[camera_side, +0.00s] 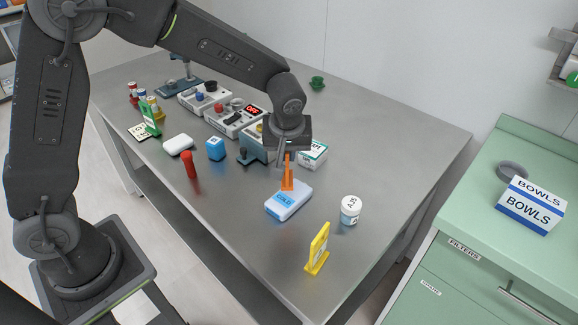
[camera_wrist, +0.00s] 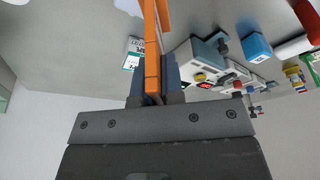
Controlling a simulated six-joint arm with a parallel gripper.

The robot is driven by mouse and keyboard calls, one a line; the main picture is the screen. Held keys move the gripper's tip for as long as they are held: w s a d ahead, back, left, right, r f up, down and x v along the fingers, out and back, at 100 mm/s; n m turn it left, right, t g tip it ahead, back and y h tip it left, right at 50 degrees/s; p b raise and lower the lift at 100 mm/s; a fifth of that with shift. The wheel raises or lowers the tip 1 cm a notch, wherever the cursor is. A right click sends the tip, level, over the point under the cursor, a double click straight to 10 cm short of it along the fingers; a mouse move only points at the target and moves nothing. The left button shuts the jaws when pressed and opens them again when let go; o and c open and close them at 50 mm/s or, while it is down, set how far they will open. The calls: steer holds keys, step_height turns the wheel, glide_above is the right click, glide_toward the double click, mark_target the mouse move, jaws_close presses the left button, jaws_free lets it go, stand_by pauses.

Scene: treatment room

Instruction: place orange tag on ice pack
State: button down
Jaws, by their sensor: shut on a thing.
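The orange tag (camera_side: 288,178) is upright in my gripper (camera_side: 286,158), which is shut on its upper part. The tag also shows in the wrist view (camera_wrist: 152,50), between the fingers of my gripper (camera_wrist: 153,85). The ice pack (camera_side: 282,207) is a white and blue block marked COLD, lying flat on the grey table. The tag's lower end is at the ice pack's far edge in the side view; I cannot tell whether they touch. In the wrist view a pale corner at the top edge, beside the tag, may be the ice pack.
A white jar (camera_side: 350,210) stands right of the ice pack, and a yellow tag (camera_side: 318,248) stands nearer the front. A white-green box (camera_side: 313,155) is just behind. The table front is clear.

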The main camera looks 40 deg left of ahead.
steer(key=shift+w+d+f, duration=0.1)
steer(key=shift+d+f, duration=0.15)
steer(key=shift+f, duration=1.9)
steer(key=shift+f, duration=0.1)
steer(key=c, duration=1.2)
jaws_free()
steer(key=shift+c, duration=0.2)
steer(key=v, duration=1.2)
steer(key=shift+r, duration=0.2)
